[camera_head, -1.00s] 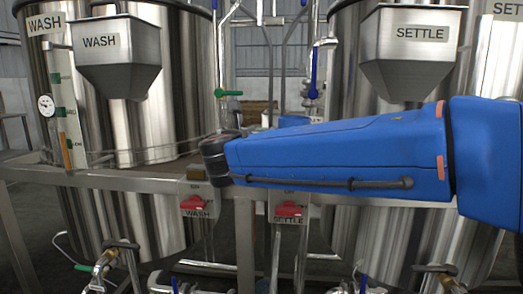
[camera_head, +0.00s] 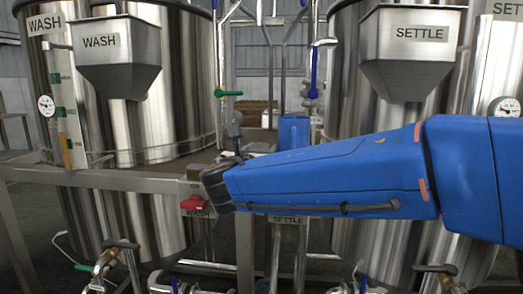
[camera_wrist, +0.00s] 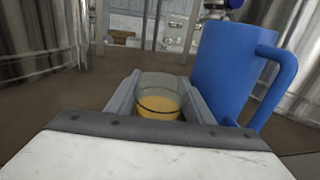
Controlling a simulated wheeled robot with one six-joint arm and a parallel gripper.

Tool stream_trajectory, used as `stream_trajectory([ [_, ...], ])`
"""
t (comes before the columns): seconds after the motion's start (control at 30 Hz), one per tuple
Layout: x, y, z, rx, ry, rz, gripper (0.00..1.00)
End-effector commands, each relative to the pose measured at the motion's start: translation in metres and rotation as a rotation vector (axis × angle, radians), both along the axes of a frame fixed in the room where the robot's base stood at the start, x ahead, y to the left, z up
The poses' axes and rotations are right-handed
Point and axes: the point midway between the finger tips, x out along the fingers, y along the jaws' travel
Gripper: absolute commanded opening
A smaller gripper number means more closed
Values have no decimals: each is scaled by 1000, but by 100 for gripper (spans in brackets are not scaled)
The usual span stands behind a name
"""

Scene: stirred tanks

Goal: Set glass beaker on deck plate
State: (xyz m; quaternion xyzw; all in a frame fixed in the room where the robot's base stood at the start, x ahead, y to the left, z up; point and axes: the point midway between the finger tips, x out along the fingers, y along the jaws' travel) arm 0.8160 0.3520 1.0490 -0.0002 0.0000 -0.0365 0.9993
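The glass beaker (camera_wrist: 160,97) holds orange liquid with a dark line around it. It sits between the two grey fingers of my gripper (camera_wrist: 156,88) in the wrist view, and both fingers lie close against its sides. The beaker looks upright; its base is hidden by the gripper, so I cannot tell whether it touches the deck. The brown deck plate (camera_wrist: 60,115) spreads around and behind it. The deck also shows in the head view (camera_head: 180,168) between the tanks. There my arm hides the beaker, and the fingers are not clear.
A blue jug (camera_wrist: 225,70) stands just right of the gripper, handle to the right; it also shows in the head view (camera_head: 294,131). WASH (camera_head: 115,50) and SETTLE (camera_head: 412,50) hoppers front steel tanks on either side. Bare deck lies left of the gripper.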

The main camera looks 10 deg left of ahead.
Motion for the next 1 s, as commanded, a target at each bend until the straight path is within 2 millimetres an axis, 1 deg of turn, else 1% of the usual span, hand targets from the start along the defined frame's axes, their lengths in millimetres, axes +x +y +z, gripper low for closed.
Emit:
stream_trajectory([
  [0.3,0,0,3,1,0,0,47],
  [0.37,-5,1,3,1,0,2,47],
  [0.47,-17,2,2,1,0,2,47],
  [0.8,-77,7,2,0,0,3,47],
  [1.0,-104,8,2,0,0,3,47],
])
